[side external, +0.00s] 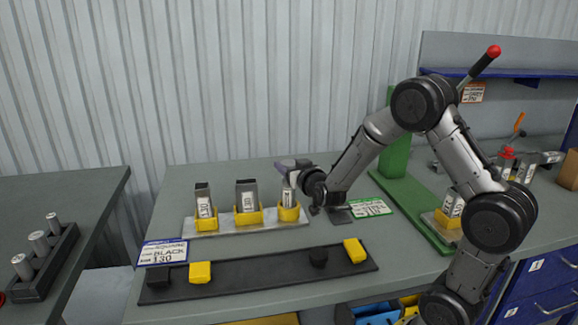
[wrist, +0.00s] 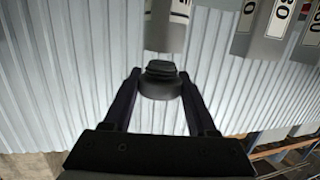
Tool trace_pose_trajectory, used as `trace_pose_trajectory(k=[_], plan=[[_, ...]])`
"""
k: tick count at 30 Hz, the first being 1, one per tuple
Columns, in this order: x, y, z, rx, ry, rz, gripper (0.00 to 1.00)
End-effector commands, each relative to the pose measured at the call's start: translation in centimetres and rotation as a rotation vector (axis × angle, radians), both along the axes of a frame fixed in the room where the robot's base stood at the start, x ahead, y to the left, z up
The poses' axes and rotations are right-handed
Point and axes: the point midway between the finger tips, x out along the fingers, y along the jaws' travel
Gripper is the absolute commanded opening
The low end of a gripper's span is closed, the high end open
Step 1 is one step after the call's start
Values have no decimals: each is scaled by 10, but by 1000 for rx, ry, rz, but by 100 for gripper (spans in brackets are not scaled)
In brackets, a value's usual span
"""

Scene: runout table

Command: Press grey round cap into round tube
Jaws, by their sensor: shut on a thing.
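The grey round cap (wrist: 160,82) is dark, with a ribbed plug side. My gripper (wrist: 160,88) is shut on it, one finger on each side. In the wrist view the ribs face the open end of the round tube (wrist: 165,32), with a small gap seen between them. In the side view the round tube (side external: 288,194) stands upright in a yellow holder (side external: 289,212), with my gripper (side external: 287,166) close above its top. The cap cannot be made out clearly there.
Two rectangular tubes (side external: 203,200) (side external: 246,195) stand left of the round tube in the same rack. A dark tray (side external: 260,273) in front holds black and yellow caps. A green press (side external: 397,150) stands to the right behind my arm. Printed label cards lie on the table.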

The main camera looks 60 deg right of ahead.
Motion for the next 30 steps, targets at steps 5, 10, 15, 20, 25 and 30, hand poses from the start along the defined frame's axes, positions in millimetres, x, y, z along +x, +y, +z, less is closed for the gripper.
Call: trace_pose_trajectory(k=[5,10,15,20,25,30], plan=[[0,0,0,0,0,0,5],[0,0,0,0,0,0,5],[0,0,0,0,0,0,5],[0,0,-3,0,0,0,5],[0,0,-7,-1,1,0,5],[0,0,-11,-1,1,0,5]])
